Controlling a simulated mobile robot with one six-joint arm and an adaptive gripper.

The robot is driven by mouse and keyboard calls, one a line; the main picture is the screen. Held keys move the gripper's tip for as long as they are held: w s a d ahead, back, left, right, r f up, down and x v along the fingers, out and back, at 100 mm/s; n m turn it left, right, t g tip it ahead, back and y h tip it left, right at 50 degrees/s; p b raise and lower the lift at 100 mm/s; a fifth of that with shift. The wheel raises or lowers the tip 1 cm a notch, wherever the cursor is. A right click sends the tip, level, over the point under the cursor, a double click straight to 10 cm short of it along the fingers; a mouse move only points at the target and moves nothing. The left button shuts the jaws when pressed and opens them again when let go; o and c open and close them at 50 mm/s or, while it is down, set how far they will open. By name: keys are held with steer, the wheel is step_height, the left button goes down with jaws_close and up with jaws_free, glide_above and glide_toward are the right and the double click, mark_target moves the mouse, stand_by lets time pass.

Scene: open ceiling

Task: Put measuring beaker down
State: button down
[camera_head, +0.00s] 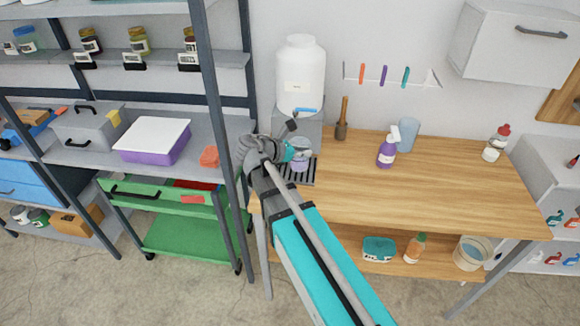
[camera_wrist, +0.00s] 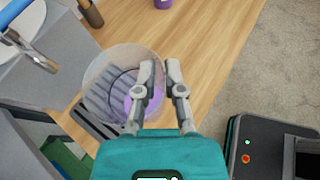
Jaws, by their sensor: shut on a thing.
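The measuring beaker (camera_wrist: 110,88) is a clear round vessel with purple at its bottom in the wrist view. It sits over a dark slatted drip tray (camera_wrist: 95,122), but I cannot tell whether it touches the tray. My gripper (camera_wrist: 160,66) is shut on the beaker's right wall. In the head view the beaker (camera_head: 300,163) shows in part at the end of my arm, below the tap of a large white dispenser (camera_head: 300,75). My gripper (camera_head: 291,150) is partly hidden there by my arm.
The wooden table (camera_head: 440,190) has free room to the right of the tray. A purple spray bottle (camera_head: 387,150), a pale blue cup (camera_head: 408,135) and a red-capped bottle (camera_head: 496,143) stand towards its back. A shelf rack (camera_head: 217,110) stands close on the left.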

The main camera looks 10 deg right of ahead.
steer(key=w+a+f+b, duration=0.3)
steer(key=a+f+b, duration=0.1)
steer(key=a, duration=0.3)
steer(key=w+a+f+b, duration=0.4)
steer(key=a, duration=0.4)
steer(key=shift+a+f+n+t+y, duration=0.2)
steer(key=shift+a+n+t+y, duration=0.1)
steer(key=shift+n+t, duration=0.1)
steer(key=shift+s, duration=0.1)
steer(key=shift+d, duration=0.1)
